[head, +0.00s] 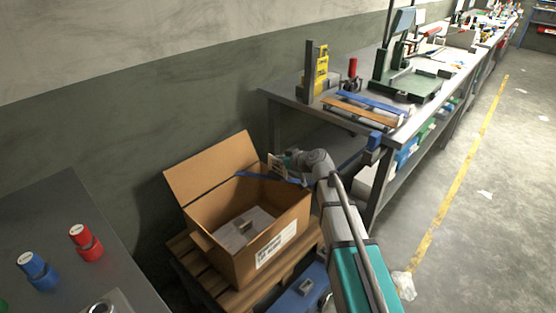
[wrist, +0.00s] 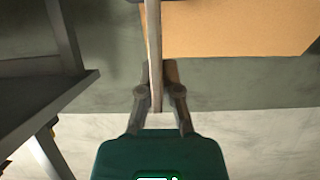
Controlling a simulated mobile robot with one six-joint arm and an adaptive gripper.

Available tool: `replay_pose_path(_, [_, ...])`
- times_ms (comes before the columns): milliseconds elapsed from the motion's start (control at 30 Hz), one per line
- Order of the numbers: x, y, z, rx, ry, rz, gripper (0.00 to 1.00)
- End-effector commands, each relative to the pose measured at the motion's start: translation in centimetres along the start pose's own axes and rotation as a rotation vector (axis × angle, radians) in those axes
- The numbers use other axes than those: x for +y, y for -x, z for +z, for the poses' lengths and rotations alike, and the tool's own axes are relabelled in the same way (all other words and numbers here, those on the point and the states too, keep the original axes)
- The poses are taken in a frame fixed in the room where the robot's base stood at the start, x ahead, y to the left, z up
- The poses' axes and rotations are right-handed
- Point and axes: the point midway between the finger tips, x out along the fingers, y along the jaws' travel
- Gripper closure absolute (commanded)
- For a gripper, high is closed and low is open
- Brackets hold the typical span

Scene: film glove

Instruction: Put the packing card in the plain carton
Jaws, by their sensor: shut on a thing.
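The plain carton (head: 228,245) is an open brown cardboard box with a white label on its front and one tall flap raised at the back. Grey material and a small brown piece lie inside it. My gripper (head: 284,163) is above the carton's far right edge. It is shut on the packing card (head: 275,168), a small pale card. In the wrist view the card (wrist: 154,50) shows nearly edge-on between the two fingers (wrist: 159,95). The carton's flap (wrist: 235,28) is beyond it. Any print on the card cannot be read.
The carton stands on a wooden pallet (head: 192,268) near the wall. A metal workbench (head: 280,92) with tools stands behind on the right. A dark table (head: 60,215) with red (head: 86,243) and blue (head: 38,271) containers is at left. The floor at right is mostly clear.

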Motion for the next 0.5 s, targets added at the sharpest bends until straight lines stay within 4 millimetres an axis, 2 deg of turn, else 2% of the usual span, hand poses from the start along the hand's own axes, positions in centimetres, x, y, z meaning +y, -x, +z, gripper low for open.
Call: replay_pose_path(500, [0.0, -0.6, 1.5, 0.000, 0.000, 0.000, 1.00])
